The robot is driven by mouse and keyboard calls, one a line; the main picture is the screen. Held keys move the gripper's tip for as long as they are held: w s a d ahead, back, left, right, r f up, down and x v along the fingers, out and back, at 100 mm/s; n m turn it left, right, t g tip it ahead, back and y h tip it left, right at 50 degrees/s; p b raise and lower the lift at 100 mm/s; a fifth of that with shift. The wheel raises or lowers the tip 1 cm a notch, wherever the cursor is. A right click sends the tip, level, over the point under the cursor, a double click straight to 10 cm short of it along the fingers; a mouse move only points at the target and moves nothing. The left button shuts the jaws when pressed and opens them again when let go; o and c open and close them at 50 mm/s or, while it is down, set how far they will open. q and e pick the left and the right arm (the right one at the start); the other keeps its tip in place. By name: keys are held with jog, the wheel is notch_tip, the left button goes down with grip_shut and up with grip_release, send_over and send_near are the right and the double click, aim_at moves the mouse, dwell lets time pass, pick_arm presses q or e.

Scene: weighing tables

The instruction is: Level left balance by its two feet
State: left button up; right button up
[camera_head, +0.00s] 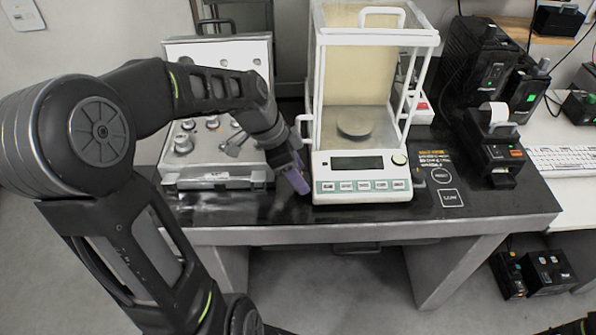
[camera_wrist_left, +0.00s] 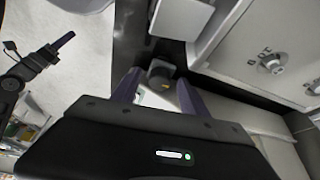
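The white balance (camera_head: 362,187) with its glass weighing chamber stands on the dark table, a round pan inside. A dark foot knob (camera_head: 418,178) shows at its right front corner. The left foot is hidden in the head view behind my left gripper (camera_head: 299,181), which is low at the balance's left front corner. In the left wrist view its two purple fingers (camera_wrist_left: 158,92) are apart, with a dark round knob (camera_wrist_left: 162,72) just beyond and between their tips. I cannot tell whether they touch it.
A metal case (camera_head: 215,178) with weights and knobs stands close left of my gripper. A small printer (camera_head: 497,150) and dark boxes stand to the right. The black table's front edge (camera_head: 390,232) is close; bare table lies before the balance.

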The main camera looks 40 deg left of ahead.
pick_arm(q)
grip_shut()
dwell(0.3)
jog(key=shift+n+y+b, duration=0.3)
jog(key=shift+n+b, duration=0.05)
jog(key=shift+n, duration=0.35)
jog(key=shift+o, duration=0.2)
grip_release()
jog(key=v, duration=0.8)
jog(key=shift+s, duration=0.15)
